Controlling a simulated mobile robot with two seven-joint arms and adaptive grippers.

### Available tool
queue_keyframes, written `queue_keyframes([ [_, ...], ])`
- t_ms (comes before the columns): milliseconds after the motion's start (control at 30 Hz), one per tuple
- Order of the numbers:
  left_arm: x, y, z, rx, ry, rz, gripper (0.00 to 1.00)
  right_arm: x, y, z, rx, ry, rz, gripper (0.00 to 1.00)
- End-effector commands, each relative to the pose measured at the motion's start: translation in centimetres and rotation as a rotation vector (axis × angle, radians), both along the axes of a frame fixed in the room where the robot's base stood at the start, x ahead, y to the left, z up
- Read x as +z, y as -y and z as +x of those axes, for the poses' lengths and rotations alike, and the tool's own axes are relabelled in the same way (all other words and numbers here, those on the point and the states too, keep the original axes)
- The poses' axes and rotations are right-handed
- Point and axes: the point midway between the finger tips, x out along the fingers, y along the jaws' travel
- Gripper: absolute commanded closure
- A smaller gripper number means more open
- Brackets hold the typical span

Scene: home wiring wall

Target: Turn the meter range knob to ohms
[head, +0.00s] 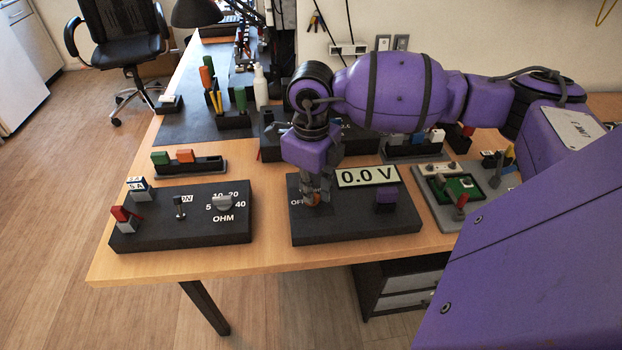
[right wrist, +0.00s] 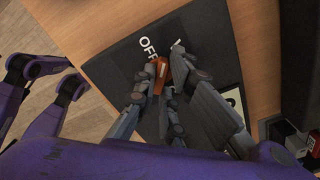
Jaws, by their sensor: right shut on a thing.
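The meter is a dark box (head: 345,222) on the table with a display (head: 368,177) that reads 0.0 V. Its orange-red range knob (right wrist: 157,72) sits on the face beside the white "OFF" lettering (right wrist: 147,46). My right gripper (head: 312,198) reaches down from above to the left part of the meter. Its grey fingers (right wrist: 157,76) are closed around the knob, one on each side. They hide much of the knob and other markings, so I cannot read its exact setting. My left gripper does not show in the head view.
A dark OHM box (head: 180,225) with a grey knob (head: 224,202) lies to the left. A grey board (head: 450,212) with parts is close on the right. Bare wood lies between the boxes (head: 272,215).

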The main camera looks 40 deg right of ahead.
Motion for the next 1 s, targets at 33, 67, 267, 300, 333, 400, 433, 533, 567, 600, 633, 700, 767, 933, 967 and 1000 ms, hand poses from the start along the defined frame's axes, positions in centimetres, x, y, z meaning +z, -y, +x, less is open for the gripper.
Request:
queue_keyframes([
  [33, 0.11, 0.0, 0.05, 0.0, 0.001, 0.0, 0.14, 0.02, -0.04, -0.04, -0.021, -0.001, 0.001, 1.0],
  [67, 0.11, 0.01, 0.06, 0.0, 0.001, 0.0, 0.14, 0.0, -0.03, -0.04, -0.029, -0.001, 0.001, 1.0],
  [267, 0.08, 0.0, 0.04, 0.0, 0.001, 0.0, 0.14, -0.05, -0.02, -0.05, -0.029, -0.002, 0.0, 1.0],
  [300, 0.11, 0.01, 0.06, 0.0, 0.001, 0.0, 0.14, -0.04, -0.02, -0.05, -0.037, -0.002, 0.0, 1.0],
  [333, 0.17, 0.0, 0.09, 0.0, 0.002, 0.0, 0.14, -0.02, -0.03, -0.06, -0.052, -0.002, 0.0, 1.0],
  [400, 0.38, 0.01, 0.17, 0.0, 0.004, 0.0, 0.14, 0.01, -0.04, -0.07, -0.116, -0.002, 0.0, 1.0],
  [433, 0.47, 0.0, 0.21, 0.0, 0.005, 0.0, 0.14, 0.01, -0.03, -0.07, -0.143, -0.002, 0.0, 1.0],
  [533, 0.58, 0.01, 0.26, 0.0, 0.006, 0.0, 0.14, -0.02, 0.0, -0.06, -0.199, -0.002, -0.001, 1.0],
  [567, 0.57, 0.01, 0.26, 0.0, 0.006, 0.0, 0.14, -0.03, 0.01, -0.06, -0.204, -0.002, -0.001, 1.0],
  [600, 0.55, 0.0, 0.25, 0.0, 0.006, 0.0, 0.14, -0.05, 0.01, -0.06, -0.204, -0.002, -0.001, 1.0],
  [633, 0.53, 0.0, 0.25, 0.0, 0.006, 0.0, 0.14, -0.06, 0.01, -0.06, -0.204, -0.002, -0.001, 1.0],
  [700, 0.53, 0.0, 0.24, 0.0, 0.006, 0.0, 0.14, -0.07, 0.01, -0.06, -0.203, -0.002, -0.001, 1.0],
  [767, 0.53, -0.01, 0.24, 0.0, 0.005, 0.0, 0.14, -0.07, 0.01, -0.06, -0.203, -0.002, -0.001, 0.87],
  [933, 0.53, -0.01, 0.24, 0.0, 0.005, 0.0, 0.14, -0.05, 0.0, -0.04, -0.202, -0.001, 0.0, 0.69],
  [967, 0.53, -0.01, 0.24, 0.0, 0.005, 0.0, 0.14, -0.05, 0.0, -0.04, -0.202, -0.001, 0.0, 0.69],
  [1000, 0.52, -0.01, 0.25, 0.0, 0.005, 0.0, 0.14, -0.04, 0.0, -0.03, -0.202, -0.001, 0.0, 0.69],
])
